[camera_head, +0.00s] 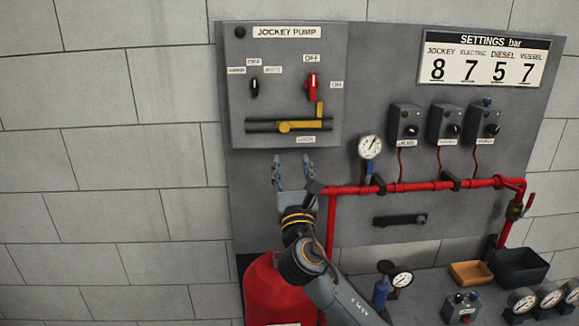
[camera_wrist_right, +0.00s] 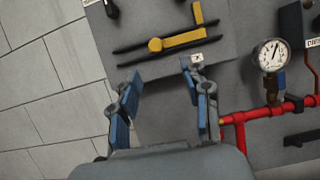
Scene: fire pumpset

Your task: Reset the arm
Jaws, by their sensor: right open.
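My right gripper (camera_head: 292,172) is open and empty in the head view, in front of the grey panel just below the jockey pump box (camera_head: 320,90). In the right wrist view the two blue-padded fingers of the right gripper (camera_wrist_right: 158,85) stand apart with nothing between them. The yellow slide handle (camera_head: 300,126) on the box lies beyond the fingertips, and it also shows in the right wrist view (camera_wrist_right: 175,41). The handle and fingers appear apart. My left gripper is in neither view.
A red pipe (camera_head: 410,187) runs across the panel right of my gripper, with a gauge (camera_head: 370,146) above it. A red tank (camera_head: 270,290) stands below my arm. A shelf at lower right holds an orange tray (camera_head: 470,280), a black bin (camera_head: 518,267) and gauges. The wall at left is clear.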

